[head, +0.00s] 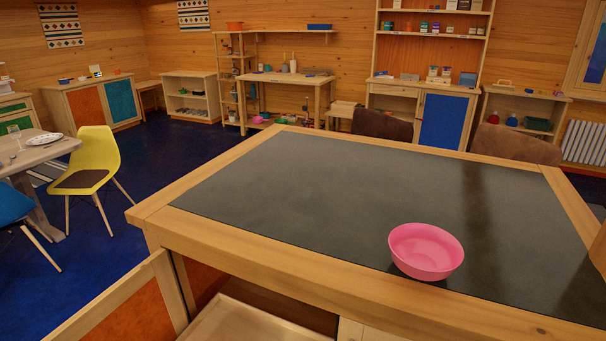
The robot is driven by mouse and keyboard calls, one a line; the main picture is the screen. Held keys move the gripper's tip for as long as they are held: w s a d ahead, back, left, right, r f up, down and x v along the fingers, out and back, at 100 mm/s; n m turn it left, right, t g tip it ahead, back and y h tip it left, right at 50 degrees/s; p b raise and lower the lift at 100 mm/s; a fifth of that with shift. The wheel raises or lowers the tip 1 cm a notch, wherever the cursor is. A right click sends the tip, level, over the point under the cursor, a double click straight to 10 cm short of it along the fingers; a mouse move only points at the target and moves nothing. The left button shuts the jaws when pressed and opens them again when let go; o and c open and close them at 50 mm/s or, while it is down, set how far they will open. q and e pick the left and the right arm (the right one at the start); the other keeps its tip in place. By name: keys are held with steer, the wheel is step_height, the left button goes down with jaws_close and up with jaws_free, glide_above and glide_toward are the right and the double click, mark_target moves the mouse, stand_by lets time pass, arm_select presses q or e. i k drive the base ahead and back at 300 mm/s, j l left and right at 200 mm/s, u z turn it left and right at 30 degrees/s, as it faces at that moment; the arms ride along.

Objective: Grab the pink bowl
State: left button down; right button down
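The pink bowl (426,251) stands upright on the dark top of a wood-framed island (330,190), close to its front edge and right of the picture's middle. It looks empty inside. Neither of my grippers shows in the head view, and nothing touches the bowl.
The rest of the dark top is bare. Below its front edge, a cabinet door (125,308) at the lower left stands open. Two brown chair backs (382,126) rise behind the island. A yellow chair (88,165) and a dining table (35,150) are at the left.

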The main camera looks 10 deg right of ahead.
mark_target(422, 251)
steer(key=j+z, duration=0.25)
steer(key=z, duration=0.15)
steer(key=k+j+z, duration=0.15)
steer(key=z, duration=0.2)
